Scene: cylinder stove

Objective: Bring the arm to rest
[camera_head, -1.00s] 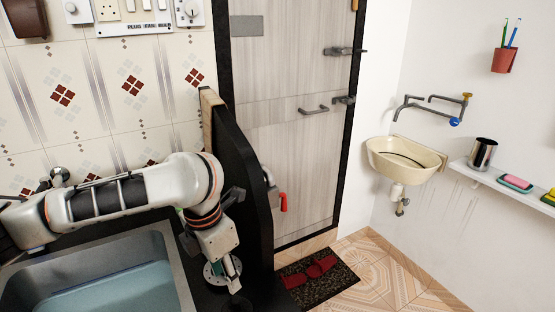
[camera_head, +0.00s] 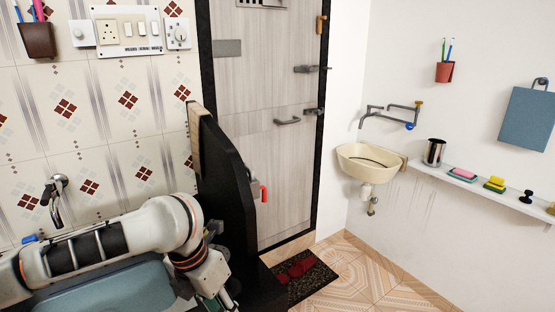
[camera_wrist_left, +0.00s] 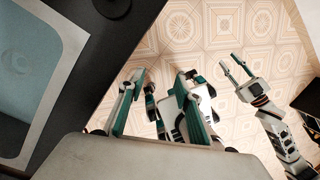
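My left arm (camera_head: 100,248) is white with black and orange bands and comes in from the lower left in the head view. It reaches over the sink and bends down at the wrist. My left gripper is partly cut off by the bottom edge there. In the left wrist view my left gripper (camera_wrist_left: 162,78) has its two teal fingers apart, with nothing between the tips and tiled floor behind them. My right gripper (camera_wrist_left: 232,66) shows beyond it in that view, its thin teal fingers apart and empty. My right arm is not in the head view.
A sink basin (camera_wrist_left: 28,62) and dark counter lie beside the left gripper. A tall black panel (camera_head: 228,190) stands just right of the arm. A door (camera_head: 265,150), a washbasin (camera_head: 362,153) and a wall shelf (camera_head: 475,186) are farther off. Tiled floor (camera_head: 375,270) is open.

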